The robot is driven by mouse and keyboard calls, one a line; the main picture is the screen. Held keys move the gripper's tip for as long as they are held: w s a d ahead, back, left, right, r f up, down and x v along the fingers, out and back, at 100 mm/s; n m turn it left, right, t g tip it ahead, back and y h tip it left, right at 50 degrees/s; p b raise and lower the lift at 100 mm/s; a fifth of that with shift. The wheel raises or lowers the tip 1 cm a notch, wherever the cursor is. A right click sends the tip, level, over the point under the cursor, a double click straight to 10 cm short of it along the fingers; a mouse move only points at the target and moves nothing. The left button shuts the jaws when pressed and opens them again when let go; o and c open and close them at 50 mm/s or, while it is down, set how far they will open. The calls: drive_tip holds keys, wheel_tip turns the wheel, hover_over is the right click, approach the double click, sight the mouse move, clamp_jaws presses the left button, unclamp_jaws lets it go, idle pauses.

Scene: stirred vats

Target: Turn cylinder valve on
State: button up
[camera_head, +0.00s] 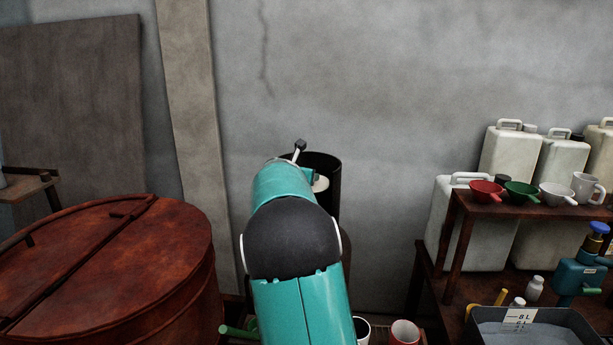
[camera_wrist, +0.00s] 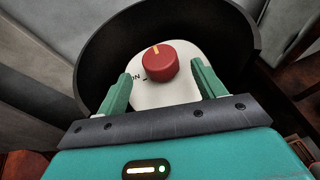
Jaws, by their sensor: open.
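The valve's red knob (camera_wrist: 160,63) sits on a white plate (camera_wrist: 165,95) in the wrist view. Its yellow mark points up and slightly left in the picture. The plate's ON label (camera_wrist: 137,77) and a tick are to the left of the knob, away from the mark. A black, curved shroud (camera_wrist: 100,45) stands around the plate; it also shows in the head view (camera_head: 328,168). My gripper (camera_wrist: 162,70) is open, with one green finger on each side of the knob. Gaps show between fingers and knob. In the head view my arm hides the knob and the fingers.
A rusty lidded vat (camera_head: 110,265) stands at the left. A grey tray (camera_head: 575,318) is at lower right. The wall is close behind the shroud.

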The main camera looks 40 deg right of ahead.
drive_tip(key=x, duration=0.5)
drive_tip(key=shift+w+d+f, duration=0.1)
drive_tip(key=shift+w+d, duration=0.1)
drive_tip(key=shift+d, duration=0.05)
drive_tip(key=c, duration=1)
